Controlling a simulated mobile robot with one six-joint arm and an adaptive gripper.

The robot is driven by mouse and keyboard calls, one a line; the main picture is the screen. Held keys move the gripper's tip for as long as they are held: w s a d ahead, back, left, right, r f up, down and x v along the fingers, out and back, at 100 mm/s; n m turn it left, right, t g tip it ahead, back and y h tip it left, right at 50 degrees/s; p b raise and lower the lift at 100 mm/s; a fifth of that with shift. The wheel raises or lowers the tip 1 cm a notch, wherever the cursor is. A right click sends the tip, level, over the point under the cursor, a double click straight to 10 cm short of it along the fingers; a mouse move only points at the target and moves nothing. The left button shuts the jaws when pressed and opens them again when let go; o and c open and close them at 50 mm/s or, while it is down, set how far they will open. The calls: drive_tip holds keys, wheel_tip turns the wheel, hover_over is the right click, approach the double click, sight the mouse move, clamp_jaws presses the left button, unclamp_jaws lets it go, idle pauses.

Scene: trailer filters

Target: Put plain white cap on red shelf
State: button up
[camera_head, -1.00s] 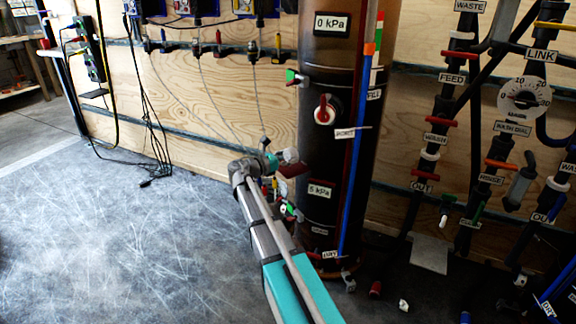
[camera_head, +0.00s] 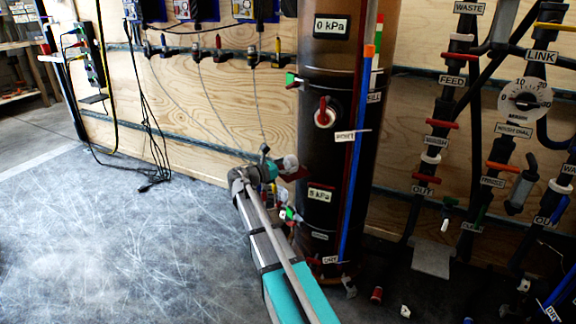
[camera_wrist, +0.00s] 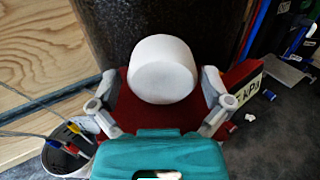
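The plain white cap (camera_wrist: 162,70) is a short white cylinder in the middle of the wrist view. It appears to rest on the red shelf (camera_wrist: 134,114), which sticks out from the dark column. My gripper (camera_wrist: 160,76) is open, with one finger on each side of the cap and visible gaps between. In the head view the cap (camera_head: 290,163) shows small at the end of my gripper (camera_head: 277,169), against the column. A little of the red shelf (camera_head: 297,175) shows just below it. The cap's underside is hidden.
The dark column (camera_head: 330,150) stands right behind the shelf, with a blue tube along its front. A cup with coloured-handled items (camera_wrist: 65,155) is at the lower left of the wrist view. Pipes and valves fill the right.

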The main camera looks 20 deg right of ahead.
drive_tip(key=shift+r, duration=0.15)
drive_tip(key=s+a, duration=0.1)
drive_tip(key=a, duration=1.1)
drive_tip(key=shift+s, duration=0.35)
drive_tip(key=shift+d, duration=0.1)
idle(0.4)
drive_tip(key=s+a+f+m+g+y, duration=0.1)
drive_tip(key=s+f+m+g+y, duration=0.1)
drive_tip(key=s+f+m+y, duration=0.95)
drive_tip(key=s+a+f+m+y, duration=0.6)
drive_tip(key=s+a, duration=0.4)
drive_tip(key=s, duration=0.2)
drive_tip(key=shift+s+f+m+g, duration=0.35)
drive_tip(key=shift+f+m, duration=0.25)
drive_tip(key=shift+m, duration=0.45)
